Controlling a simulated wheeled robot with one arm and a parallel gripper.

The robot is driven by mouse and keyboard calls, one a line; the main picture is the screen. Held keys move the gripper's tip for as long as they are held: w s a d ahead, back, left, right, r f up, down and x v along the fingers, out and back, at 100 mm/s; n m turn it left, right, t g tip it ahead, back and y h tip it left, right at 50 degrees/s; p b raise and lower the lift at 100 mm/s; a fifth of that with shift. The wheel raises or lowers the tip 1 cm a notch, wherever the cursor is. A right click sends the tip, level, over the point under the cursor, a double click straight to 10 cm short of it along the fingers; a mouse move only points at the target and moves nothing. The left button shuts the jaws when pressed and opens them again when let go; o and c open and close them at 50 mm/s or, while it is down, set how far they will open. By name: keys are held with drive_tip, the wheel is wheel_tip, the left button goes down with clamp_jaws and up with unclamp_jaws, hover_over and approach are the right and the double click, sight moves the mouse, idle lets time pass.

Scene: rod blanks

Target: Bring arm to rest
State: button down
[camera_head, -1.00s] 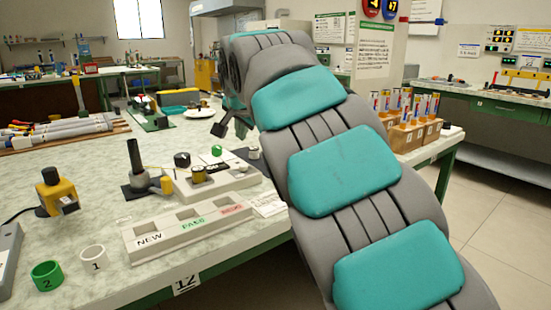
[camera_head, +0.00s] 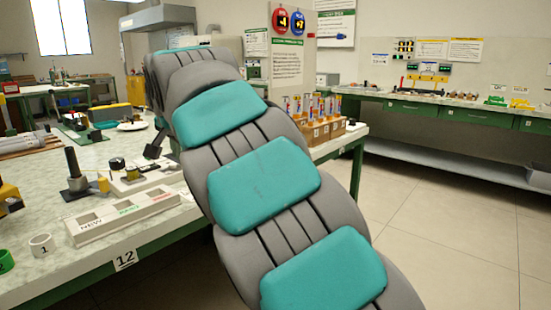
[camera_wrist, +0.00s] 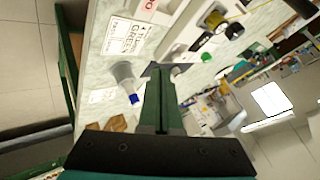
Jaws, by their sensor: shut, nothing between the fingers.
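My gripper (camera_head: 156,146) shows as a small dark shape beyond my grey and teal arm in the head view, above the far part of the table (camera_head: 147,231). In the wrist view my gripper (camera_wrist: 161,72) has its fingers together with nothing between them. The fingers are over or near the table top; the exact height cannot be told. My arm stretches across the table's right part and hides what lies behind it.
A white tray (camera_head: 124,215) marked NEW, a white ring (camera_head: 41,244) and a green ring (camera_head: 5,261) lie on the near table. Wooden blocks (camera_head: 322,130) hold several coloured rods at the far right corner. The floor (camera_head: 450,225) to the right is clear.

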drive_tip(key=s+d+f+g+h, duration=0.1)
drive_tip(key=s+d+f, duration=0.3)
drive_tip(key=d, duration=0.5)
drive_tip(key=s+d+f+g+h, duration=0.2)
drive_tip(key=s+d+f, duration=0.2)
drive_tip(key=d, duration=0.6)
drive_tip(key=s+d+f+g+h, duration=0.1)
drive_tip(key=s+d+f, duration=0.35)
drive_tip(key=d, duration=0.45)
drive_tip(key=s+d+f+n+g, duration=0.1)
drive_tip(key=s+f, duration=0.4)
drive_tip(key=s, duration=0.5)
drive_tip(key=s+d+f+n+g, duration=0.1)
drive_tip(key=s+d+f+g, duration=0.2)
drive_tip(key=s, duration=0.7)
drive_tip(key=s+d+f+n+g, duration=0.2)
drive_tip(key=s+d+f, duration=0.3)
drive_tip(key=s+f, duration=0.4)
drive_tip(key=shift+s+f, duration=0.15)
drive_tip(key=shift+s, duration=0.3)
drive_tip(key=c, duration=1.6)
unclamp_jaws()
drive_tip(key=shift+d, duration=0.1)
